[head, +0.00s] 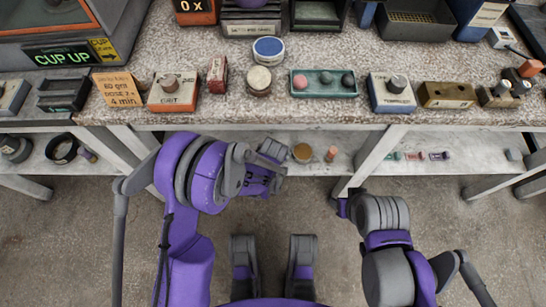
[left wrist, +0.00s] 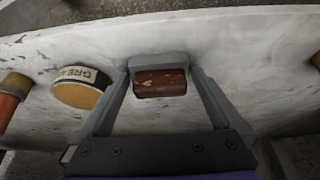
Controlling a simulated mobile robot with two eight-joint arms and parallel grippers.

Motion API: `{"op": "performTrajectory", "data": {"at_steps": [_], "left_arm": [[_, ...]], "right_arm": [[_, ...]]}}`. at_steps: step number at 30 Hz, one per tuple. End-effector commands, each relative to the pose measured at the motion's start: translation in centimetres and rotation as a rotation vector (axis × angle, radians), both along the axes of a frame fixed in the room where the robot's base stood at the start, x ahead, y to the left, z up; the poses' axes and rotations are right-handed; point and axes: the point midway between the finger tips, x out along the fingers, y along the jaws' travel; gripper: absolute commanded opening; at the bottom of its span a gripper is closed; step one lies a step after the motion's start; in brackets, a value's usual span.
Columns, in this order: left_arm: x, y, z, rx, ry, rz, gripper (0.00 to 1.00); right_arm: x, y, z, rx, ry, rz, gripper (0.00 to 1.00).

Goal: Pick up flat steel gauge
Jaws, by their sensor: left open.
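I cannot pick out the flat steel gauge with certainty. In the left wrist view, a small reddish-brown block with worn edges and a grey piece along its far side (left wrist: 160,84) lies on the pale lower shelf (left wrist: 235,45). It shows between the two fingers of my left gripper (left wrist: 160,75), which is open. I cannot tell whether the fingers touch it. In the head view my left gripper (head: 270,160) is low in front of the bench, at the lower shelf, and hides what lies under it. My right gripper (head: 345,207) is partly visible below the bench edge; its fingers are unclear.
A round tin with an amber top (head: 303,153) and a small pinkish cylinder (head: 331,154) stand right of my left gripper. The bench top (head: 330,55) above carries several plaster and tool items. Bench legs (head: 368,160) flank the shelf.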

Motion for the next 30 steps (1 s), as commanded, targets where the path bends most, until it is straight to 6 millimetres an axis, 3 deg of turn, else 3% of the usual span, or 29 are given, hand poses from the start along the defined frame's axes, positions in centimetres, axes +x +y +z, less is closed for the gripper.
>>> {"op": "performTrajectory", "data": {"at_steps": [4, 19, 30], "left_arm": [[-0.03, 0.0, 0.13, 0.0, 0.0, 0.0, 0.98], [-0.03, -0.01, 0.14, 0.0, -0.001, -0.001, 0.1], [-0.03, -0.02, 0.75, 0.0, -0.001, -0.001, 0.09]], "right_arm": [[-0.01, 0.0, 0.09, 0.0, 0.0, 0.0, 0.5], [-0.01, 0.0, 0.08, 0.0, 0.0, 0.0, 0.5], [-0.04, 0.0, 0.34, 0.0, -0.001, 0.0, 0.5]]}}
